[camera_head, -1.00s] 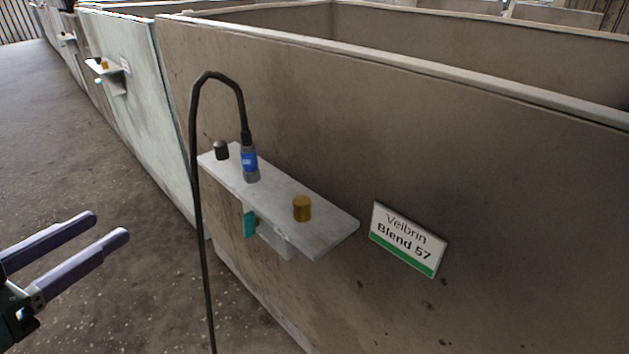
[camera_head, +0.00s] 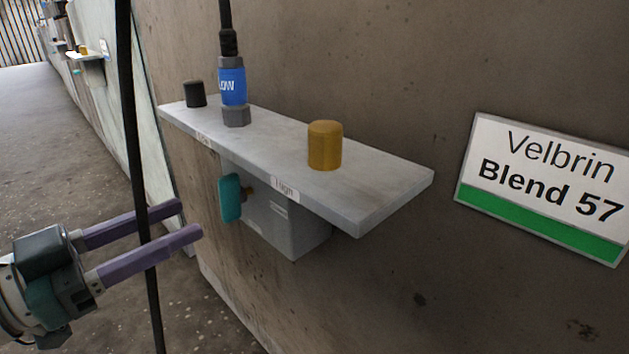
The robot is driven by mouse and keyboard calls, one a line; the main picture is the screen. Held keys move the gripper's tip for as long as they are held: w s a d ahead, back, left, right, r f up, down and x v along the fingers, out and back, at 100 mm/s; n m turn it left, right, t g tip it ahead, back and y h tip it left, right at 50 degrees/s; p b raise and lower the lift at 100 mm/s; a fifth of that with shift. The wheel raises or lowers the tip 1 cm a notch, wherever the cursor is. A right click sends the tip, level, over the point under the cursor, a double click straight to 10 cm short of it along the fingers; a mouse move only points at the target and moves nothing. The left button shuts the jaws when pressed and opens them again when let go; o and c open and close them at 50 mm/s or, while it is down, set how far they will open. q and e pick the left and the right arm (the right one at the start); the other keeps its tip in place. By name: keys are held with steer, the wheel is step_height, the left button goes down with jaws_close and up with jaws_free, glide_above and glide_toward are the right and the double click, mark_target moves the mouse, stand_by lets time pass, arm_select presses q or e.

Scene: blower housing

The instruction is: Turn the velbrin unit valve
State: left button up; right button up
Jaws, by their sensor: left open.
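The Velbrin unit is a grey shelf (camera_head: 375,190) on the concrete wall, with a grey box (camera_head: 285,228) under it. A teal valve handle (camera_head: 230,198) sticks out from the box's left side on a small brass stem. My left gripper (camera_head: 190,222) is open and empty, with its purple fingers pointing right toward the handle. The fingertips are to the left of the handle and appear apart from it. The sign reading "Velbrin Blend 57" (camera_head: 545,185) is on the wall to the right. My right gripper is not in view.
A blue-banded hose connector (camera_head: 232,90) stands on the shelf between a black cap (camera_head: 195,94) and a brass cap (camera_head: 325,145). Floor to the left is open.

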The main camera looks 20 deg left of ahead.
mark_target(220, 202)
arm_select(q)
steer(key=b+x, duration=0.1)
steer(key=x, duration=0.4)
steer(key=shift+w, duration=0.15)
steer(key=shift+c, duration=0.2)
jaws_close()
